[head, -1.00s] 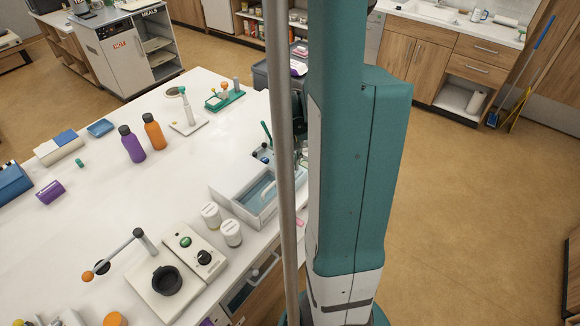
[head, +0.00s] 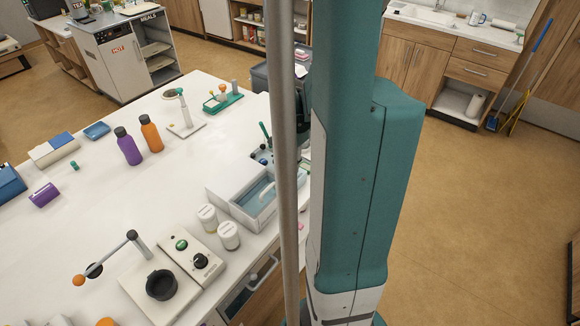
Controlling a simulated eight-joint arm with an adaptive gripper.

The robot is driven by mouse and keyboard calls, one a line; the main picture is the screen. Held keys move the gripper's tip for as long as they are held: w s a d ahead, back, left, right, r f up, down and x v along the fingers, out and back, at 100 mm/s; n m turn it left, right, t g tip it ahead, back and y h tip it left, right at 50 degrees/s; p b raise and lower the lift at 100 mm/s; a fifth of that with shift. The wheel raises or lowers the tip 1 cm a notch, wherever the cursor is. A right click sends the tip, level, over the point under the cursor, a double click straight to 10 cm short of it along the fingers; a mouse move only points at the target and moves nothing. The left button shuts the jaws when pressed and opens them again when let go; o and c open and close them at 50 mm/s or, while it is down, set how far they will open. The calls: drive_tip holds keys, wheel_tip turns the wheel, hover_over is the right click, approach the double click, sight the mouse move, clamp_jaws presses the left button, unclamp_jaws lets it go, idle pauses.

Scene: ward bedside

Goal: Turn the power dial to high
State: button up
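A black round dial (head: 201,261) sits on a white control box (head: 213,274) at the near edge of the white table in the head view. A green button (head: 181,244) is on the same box, behind and left of the dial. The dial's pointer setting is too small to read. A black round cup-like holder (head: 162,284) is on a white base just left of the dial. My gripper cannot be made out; my teal arm and a grey pole cover the middle of the view.
Two white lidded jars (head: 228,236) stand close behind the dial box. A white bin with a blue inside (head: 254,199) is beyond them. A lever with an orange knob (head: 79,280) reaches out to the left. Purple (head: 128,147) and orange bottles (head: 151,134) stand farther back. The table's middle is clear.

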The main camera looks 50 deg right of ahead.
sight(290, 166)
drive_tip(key=shift+m, duration=1)
drive_tip(key=o, duration=0.6)
drive_tip(key=shift+r, duration=0.2)
wheel_tip(290, 166, up, 12)
drive_tip(key=shift+f, duration=0.2)
idle(0.3)
idle(0.6)
